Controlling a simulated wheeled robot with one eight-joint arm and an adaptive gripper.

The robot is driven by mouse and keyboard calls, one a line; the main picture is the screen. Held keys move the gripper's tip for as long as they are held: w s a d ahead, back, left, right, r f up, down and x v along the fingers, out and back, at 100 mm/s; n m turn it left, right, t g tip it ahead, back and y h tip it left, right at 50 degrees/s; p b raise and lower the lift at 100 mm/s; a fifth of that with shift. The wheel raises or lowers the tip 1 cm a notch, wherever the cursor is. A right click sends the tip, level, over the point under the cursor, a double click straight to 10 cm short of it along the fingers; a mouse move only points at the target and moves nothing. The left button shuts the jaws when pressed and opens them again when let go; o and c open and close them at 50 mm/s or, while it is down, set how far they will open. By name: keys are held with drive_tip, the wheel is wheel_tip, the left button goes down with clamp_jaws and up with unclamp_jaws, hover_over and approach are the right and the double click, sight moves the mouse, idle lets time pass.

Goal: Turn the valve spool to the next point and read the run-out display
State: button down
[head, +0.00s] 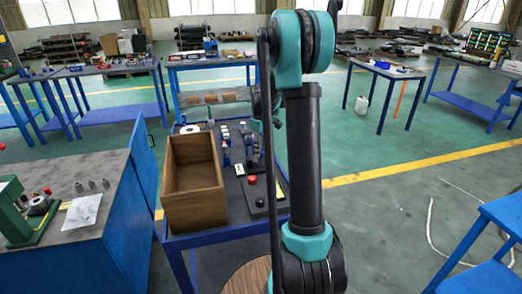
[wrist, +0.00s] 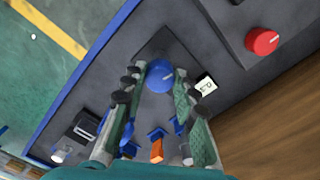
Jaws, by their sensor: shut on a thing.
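A round blue knob (wrist: 160,75), which I take for the end of the valve spool, lies between my gripper's fingertips (wrist: 157,80) in the wrist view. The fingers are shut on it; a pale mark shows on its face. A small white panel (wrist: 206,86) with dark characters is just right of the fingers, too small to read surely. A dark box with a pale strip (wrist: 84,131) is at lower left. I cannot tell which is the run-out display. In the head view my arm hides most of the gripper.
A red button (wrist: 262,41) sits on a dark block to the right; it also shows in the head view (head: 252,180). An orange part (wrist: 157,150) lies below the fingers. An open wooden box (head: 194,215) stands left on the blue-framed bench. Another workbench (head: 75,240) is further left.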

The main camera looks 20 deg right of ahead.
drive_tip(key=m, duration=0.5)
drive_tip(key=shift+m, duration=0.3)
drive_tip(key=m, duration=0.5)
drive_tip(key=shift+m, duration=0.3)
drive_tip(key=m, duration=1)
drive_tip(key=shift+m, duration=0.3)
drive_tip(key=c, duration=1.2)
unclamp_jaws()
